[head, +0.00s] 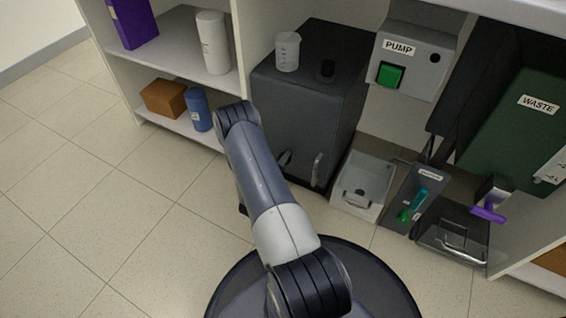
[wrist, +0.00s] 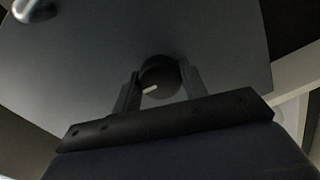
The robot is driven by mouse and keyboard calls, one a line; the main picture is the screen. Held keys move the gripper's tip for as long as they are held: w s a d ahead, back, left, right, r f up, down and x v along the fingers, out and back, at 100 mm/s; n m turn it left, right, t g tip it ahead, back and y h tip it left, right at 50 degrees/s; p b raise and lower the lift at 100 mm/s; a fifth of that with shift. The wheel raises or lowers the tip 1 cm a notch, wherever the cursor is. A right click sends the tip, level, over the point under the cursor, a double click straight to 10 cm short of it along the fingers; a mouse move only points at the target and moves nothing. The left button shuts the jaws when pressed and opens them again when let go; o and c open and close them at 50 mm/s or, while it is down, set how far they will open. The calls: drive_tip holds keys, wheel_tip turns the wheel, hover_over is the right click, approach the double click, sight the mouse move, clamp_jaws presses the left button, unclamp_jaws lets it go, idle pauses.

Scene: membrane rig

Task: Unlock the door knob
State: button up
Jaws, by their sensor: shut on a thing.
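The dark grey cabinet (head: 300,100) stands under the counter, and its door faces me. In the wrist view the flat door panel (wrist: 90,65) fills the upper part. A round black knob (wrist: 160,76) with a short pale mark near its lower left edge sits on the panel. My gripper (wrist: 160,70) has one finger on each side of the knob and is shut on it. A metal door handle (wrist: 35,9) shows at the top left. The handle also shows in the head view (head: 317,169). My arm hides most of the gripper in the head view.
A clear beaker (head: 287,51) stands on the cabinet. To the right are an open grey tray (head: 380,170), a pump box (head: 413,55) with a green button, and a green waste container (head: 515,125). Shelves stand to the left. The tiled floor at left is clear.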

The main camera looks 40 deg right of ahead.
drive_tip(key=shift+n, duration=0.6)
drive_tip(key=o, duration=1)
drive_tip(key=p+v, duration=0.3)
drive_tip(key=v, duration=0.7)
drive_tip(key=shift+s+a+f, duration=0.1)
drive_tip(key=shift+s+a, duration=0.1)
drive_tip(key=shift+a, duration=0.15)
drive_tip(key=shift+d, duration=0.1)
